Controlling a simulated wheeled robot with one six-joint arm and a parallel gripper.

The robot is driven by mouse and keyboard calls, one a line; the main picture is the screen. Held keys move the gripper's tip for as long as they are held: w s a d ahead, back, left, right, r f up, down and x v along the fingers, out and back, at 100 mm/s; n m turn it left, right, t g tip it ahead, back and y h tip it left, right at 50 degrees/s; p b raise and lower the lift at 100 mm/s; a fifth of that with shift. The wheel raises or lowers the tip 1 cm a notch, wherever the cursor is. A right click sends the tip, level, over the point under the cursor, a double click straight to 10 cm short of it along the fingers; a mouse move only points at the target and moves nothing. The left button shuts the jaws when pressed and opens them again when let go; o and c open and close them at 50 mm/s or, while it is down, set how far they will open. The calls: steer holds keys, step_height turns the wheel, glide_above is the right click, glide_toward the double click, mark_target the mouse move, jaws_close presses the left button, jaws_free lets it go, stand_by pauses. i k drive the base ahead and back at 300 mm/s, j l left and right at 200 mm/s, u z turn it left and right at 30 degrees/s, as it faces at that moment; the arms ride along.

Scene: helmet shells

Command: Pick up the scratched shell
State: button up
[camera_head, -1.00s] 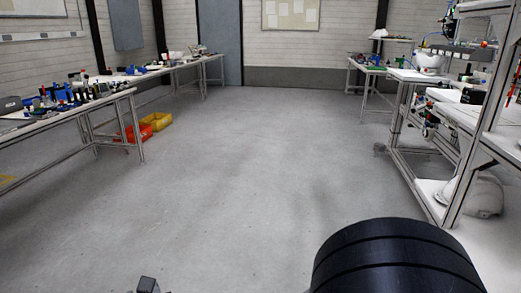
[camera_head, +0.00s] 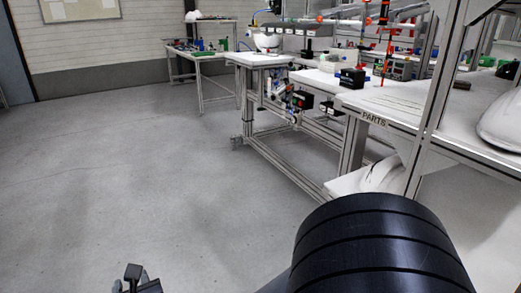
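A pale helmet shell (camera_head: 501,122) is cut off by the right edge, on the near white bench top. Another pale shell (camera_head: 382,178) sits on the lower shelf under that bench, partly hidden by a post and my dark arm link. A small white shell (camera_head: 267,41) stands on the bench farther back. A white rounded thing (camera_head: 194,16), perhaps a shell, is on the far table. I cannot tell which shell is scratched. A small part of my gripper (camera_head: 137,281) shows at the bottom edge, apart from all shells; its finger opening is not readable.
The near bench (camera_head: 425,112) carries a "PARTS" label and has metal posts. Black boxes (camera_head: 353,78) and other items crowd the benches behind. The grey floor (camera_head: 130,170) at left and centre is clear.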

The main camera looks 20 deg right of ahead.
mark_target(386, 175)
steer(key=i+z, duration=0.2)
steer(key=z, duration=0.25)
steer(key=i+z, duration=0.15)
steer(key=z, duration=0.35)
steer(key=i+j+z, duration=0.15)
steer(key=z, duration=0.3)
steer(key=i+j+z, duration=0.15)
steer(key=z, duration=0.35)
steer(key=i+j+z, duration=0.15)
steer(key=z, duration=0.25)
steer(key=i+j+z, duration=0.35)
steer(key=j+z, duration=0.2)
steer(key=z, duration=0.2)
steer(key=i, duration=0.05)
